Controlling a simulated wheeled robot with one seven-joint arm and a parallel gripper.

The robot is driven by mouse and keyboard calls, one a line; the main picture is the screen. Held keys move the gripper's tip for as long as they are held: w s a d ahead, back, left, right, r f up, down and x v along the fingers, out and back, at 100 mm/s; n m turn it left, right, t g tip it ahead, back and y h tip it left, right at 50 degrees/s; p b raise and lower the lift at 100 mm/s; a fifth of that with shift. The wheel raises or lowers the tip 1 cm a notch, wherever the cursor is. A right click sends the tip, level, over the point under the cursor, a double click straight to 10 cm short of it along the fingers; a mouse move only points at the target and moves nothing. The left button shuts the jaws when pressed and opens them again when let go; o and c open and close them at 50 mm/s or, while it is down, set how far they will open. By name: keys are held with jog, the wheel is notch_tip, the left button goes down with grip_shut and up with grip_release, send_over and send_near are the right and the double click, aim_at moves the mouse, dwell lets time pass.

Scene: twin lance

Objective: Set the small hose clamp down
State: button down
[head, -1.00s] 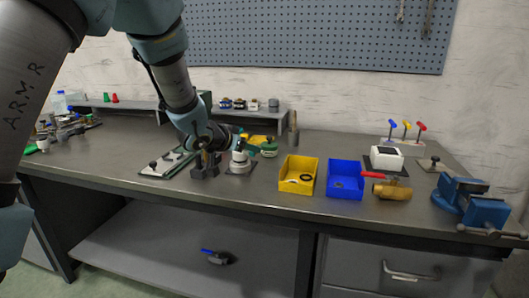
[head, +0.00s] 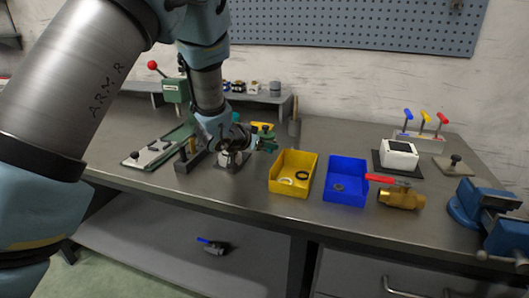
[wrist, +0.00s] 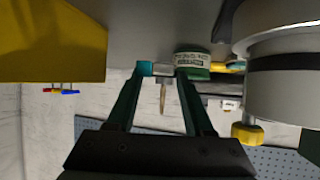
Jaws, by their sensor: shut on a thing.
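My gripper (head: 265,139) is just right of and above the white-and-grey round fixture (head: 232,160), left of the yellow bin. In the wrist view, the gripper (wrist: 164,69) has its two dark fingers a little apart with a small silvery piece between the tips. I take this piece to be the small hose clamp (wrist: 162,69); its shape is hard to make out. It appears held above the bench, and I cannot pick it out in the head view.
The blue bin (head: 345,193) holds a small dark ring. A brass valve (head: 402,198) with a red handle lies right of it. A green tin (wrist: 192,64) shows beside one finger.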

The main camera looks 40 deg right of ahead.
jog(key=shift+f, duration=1.6)
jog(key=shift+f, duration=0.15)
jog(key=shift+c, duration=1.4)
grip_release()
